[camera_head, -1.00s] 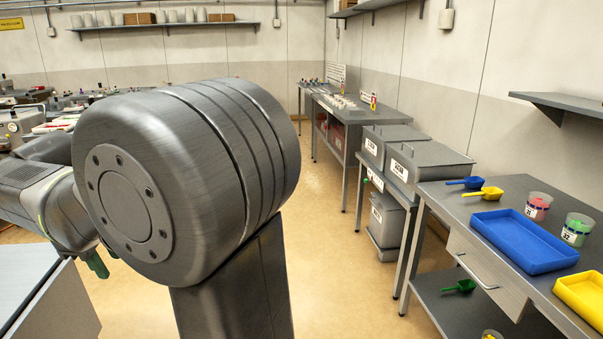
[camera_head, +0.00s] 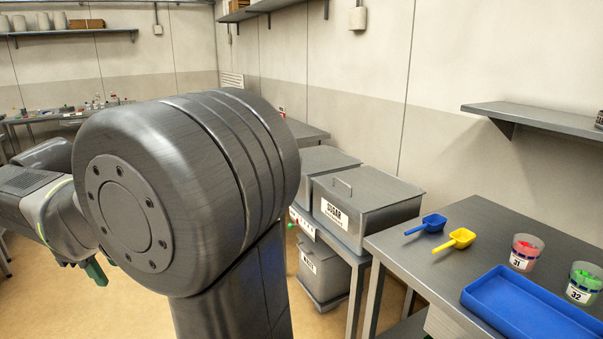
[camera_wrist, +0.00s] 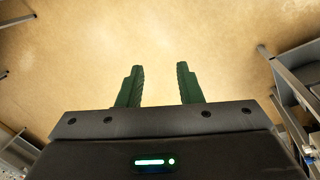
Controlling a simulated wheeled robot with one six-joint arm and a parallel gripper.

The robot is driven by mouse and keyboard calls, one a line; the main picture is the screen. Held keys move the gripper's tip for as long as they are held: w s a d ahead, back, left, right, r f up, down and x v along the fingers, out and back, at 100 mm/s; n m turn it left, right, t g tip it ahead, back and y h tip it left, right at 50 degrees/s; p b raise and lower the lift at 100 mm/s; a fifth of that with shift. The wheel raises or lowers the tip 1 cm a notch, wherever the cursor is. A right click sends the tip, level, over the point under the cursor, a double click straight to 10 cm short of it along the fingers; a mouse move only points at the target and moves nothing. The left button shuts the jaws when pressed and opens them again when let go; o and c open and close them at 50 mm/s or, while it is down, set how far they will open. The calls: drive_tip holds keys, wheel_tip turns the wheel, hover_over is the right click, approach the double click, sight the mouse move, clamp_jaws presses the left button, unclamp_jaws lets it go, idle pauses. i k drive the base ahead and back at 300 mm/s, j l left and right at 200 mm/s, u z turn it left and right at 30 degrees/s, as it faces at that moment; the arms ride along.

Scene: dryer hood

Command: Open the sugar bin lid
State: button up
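The sugar bin (camera_head: 357,222) is a grey metal box with a white SUGAR label, right of my arm in the head view. My gripper (camera_head: 91,269) is at the far left of the head view, well apart from the bin, partly hidden behind my arm. In the wrist view my gripper (camera_wrist: 160,86) has two green fingers apart, with only bare floor between them.
Another lidded bin (camera_head: 320,162) stands behind the sugar bin, and a labelled bin (camera_head: 320,271) sits below. The metal table (camera_head: 480,235) at right holds a blue scoop (camera_head: 433,223), yellow scoop (camera_head: 460,238), two cups and a blue tray (camera_head: 530,308). A wall shelf (camera_head: 540,115) juts out above.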

sight(367, 188)
drive_tip(key=i+z, duration=0.4)
drive_tip(key=i+j+z, duration=0.1)
drive_tip(key=i+z, duration=0.3)
drive_tip(key=i+j+z, duration=0.25)
drive_tip(key=z, duration=0.15)
drive_tip(key=i+j+z, duration=0.35)
